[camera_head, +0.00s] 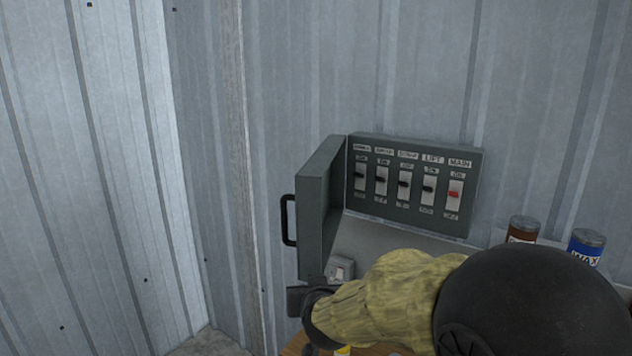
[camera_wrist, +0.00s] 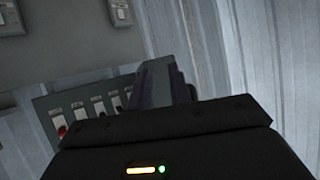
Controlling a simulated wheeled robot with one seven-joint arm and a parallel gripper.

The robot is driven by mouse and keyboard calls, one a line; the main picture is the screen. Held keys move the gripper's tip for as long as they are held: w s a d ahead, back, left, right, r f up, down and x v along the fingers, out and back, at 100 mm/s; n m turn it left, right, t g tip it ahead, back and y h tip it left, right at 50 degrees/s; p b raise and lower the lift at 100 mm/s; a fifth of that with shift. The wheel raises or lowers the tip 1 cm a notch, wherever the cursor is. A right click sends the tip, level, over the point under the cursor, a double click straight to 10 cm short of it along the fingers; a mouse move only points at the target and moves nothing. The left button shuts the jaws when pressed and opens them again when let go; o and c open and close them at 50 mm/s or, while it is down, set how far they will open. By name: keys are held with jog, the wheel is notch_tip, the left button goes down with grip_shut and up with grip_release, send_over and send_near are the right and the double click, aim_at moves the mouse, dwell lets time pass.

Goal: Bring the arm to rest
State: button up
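My arm reaches in from the lower right of the head view, with a black joint and a yellowish covered link. My gripper (camera_head: 300,300) is the dark piece at the link's far end, below the open door of the breaker box; the link partly hides it.
The grey breaker box (camera_head: 420,212) hangs on the corrugated wall, its door (camera_head: 320,215) swung open to the left, with a black handle (camera_head: 288,220). Several switches show, one red (camera_head: 454,194). A small grey switch box (camera_head: 340,268) sits below. Brown (camera_head: 523,230) and blue (camera_head: 586,246) cans stand right.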

jog(key=s+d+f+g+h, duration=0.1)
jog(key=s+d+f+g, duration=0.3)
jog(key=s+d+f, duration=0.2)
jog(key=s+d+f+m+g+h, duration=0.1)
jog(key=s+d+f+g, duration=0.4)
jog(key=s+d, duration=0.5)
jog(key=s+f, duration=0.1)
jog(key=s, duration=0.3)
jog(key=shift+f+g, duration=0.3)
jog(key=shift+f, duration=0.05)
